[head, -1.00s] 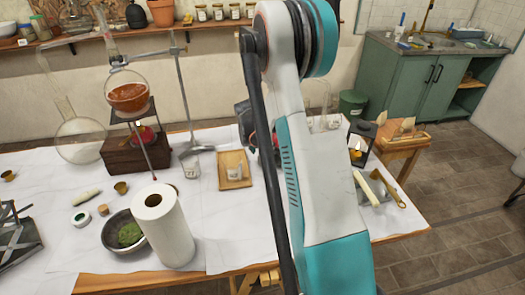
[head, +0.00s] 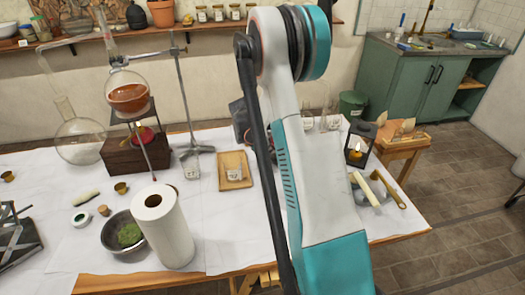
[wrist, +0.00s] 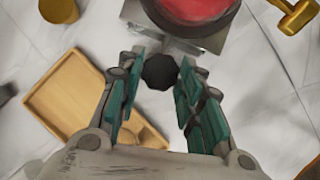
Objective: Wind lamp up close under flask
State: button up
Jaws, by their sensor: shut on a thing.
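In the wrist view my gripper (wrist: 162,62) has its two teal-padded fingers either side of a dark faceted knob (wrist: 160,72), shut on it. Just beyond the knob is a metal platform (wrist: 205,42) carrying a round red body (wrist: 197,8), cut off by the top edge. I cannot tell whether this is the lamp. In the head view my arm hides the gripper and most of that spot.
A wooden tray (head: 235,162) lies left of my arm; it also shows in the wrist view (wrist: 65,90). A paper roll (head: 163,228) and grey bowl (head: 117,242) stand in front. A dark lantern (head: 359,142) stands at right. Glassware (head: 318,123) stands behind my arm.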

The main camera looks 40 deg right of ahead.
jog(key=m, duration=0.1)
jog(key=m+g, duration=0.1)
jog(key=m, duration=0.2)
jog(key=shift+w+g, duration=0.25)
jog(key=shift+g, duration=0.05)
jog(key=m+g, duration=0.1)
jog(key=m, duration=0.4)
jog(key=shift+w+d+g+y, duration=0.15)
jog(key=shift+g+y, duration=0.25)
jog(key=m, duration=0.2)
jog(key=m+g+y, duration=0.1)
jog(key=m, duration=0.1)
jog(key=shift+w+d+m+y, duration=0.1)
jog(key=shift+d+m+y, duration=0.05)
jog(key=shift+m+y, duration=0.15)
jog(key=shift+d+m+y+p, duration=0.15)
jog(key=shift+m+y+p, duration=0.45)
jog(key=shift+m, duration=1.5)
jog(key=shift+g, duration=0.3)
jog(key=o, duration=1.1)
jog(key=shift+c, duration=0.2)
jog(key=shift+w, duration=0.1)
